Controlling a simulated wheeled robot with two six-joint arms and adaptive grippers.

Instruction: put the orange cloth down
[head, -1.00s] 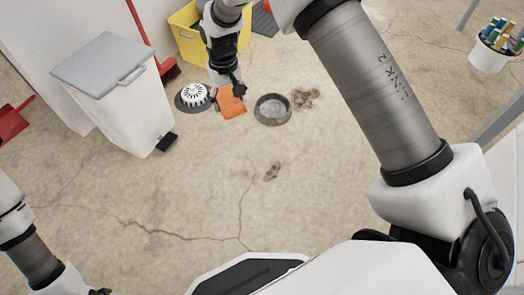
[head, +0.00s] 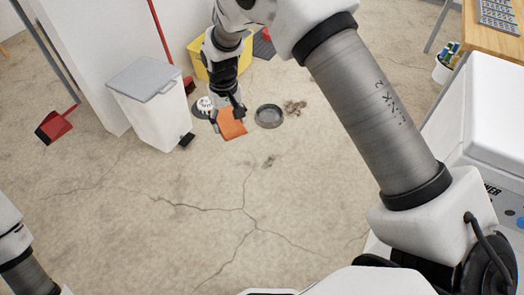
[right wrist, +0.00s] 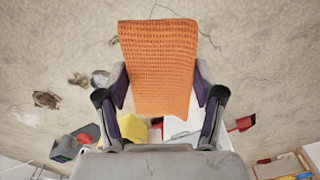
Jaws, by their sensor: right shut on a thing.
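A white bin (head: 150,110), red dustpan (head: 56,124) and yellow crate (head: 234,62) stand around. A wooden table (head: 496,35) is at right. The near floor is clear.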

